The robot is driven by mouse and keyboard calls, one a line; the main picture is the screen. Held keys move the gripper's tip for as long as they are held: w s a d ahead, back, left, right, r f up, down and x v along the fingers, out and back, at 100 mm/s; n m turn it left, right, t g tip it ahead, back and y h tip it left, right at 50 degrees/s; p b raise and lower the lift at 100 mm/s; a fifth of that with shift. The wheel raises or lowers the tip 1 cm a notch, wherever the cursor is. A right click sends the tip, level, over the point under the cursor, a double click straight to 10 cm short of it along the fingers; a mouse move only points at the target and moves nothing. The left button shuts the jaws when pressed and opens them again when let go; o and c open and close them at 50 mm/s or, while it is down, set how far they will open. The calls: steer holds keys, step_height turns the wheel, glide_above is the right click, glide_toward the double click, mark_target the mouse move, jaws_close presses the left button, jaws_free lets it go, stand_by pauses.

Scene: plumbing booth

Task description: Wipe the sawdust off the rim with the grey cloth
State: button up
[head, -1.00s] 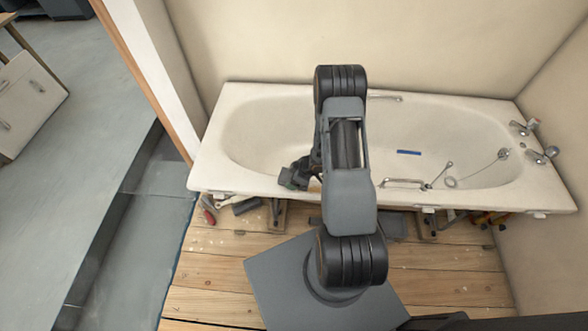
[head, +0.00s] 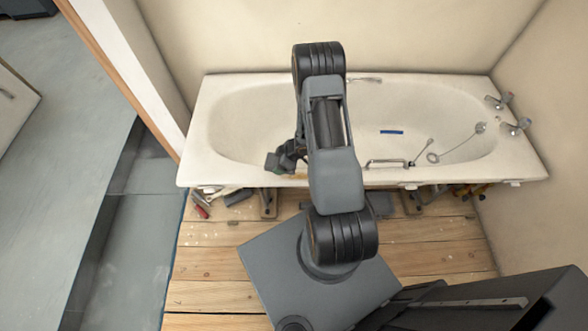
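The white bathtub's front rim (head: 235,181) runs across the middle of the head view. A small tan patch (head: 296,177), which looks like sawdust, shows on this rim just left of my arm. My gripper (head: 277,162) is over the inner edge of the front rim, a little left of and behind the patch. A small dark grey shape is at its tip. I cannot tell whether that is the grey cloth or the fingers themselves. The finger opening is too small to see. My arm hides part of the rim and tub.
A blue strip (head: 391,132) lies in the tub. A chrome handle (head: 388,162) stands on the front rim, with a plug chain nearby. Taps (head: 516,126) are at the right end. Tools lie under the front edge. Walls close in the back and right.

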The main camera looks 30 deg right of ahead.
steer(key=b, duration=0.3)
steer(key=shift+f, duration=0.35)
steer(key=shift+s, duration=0.1)
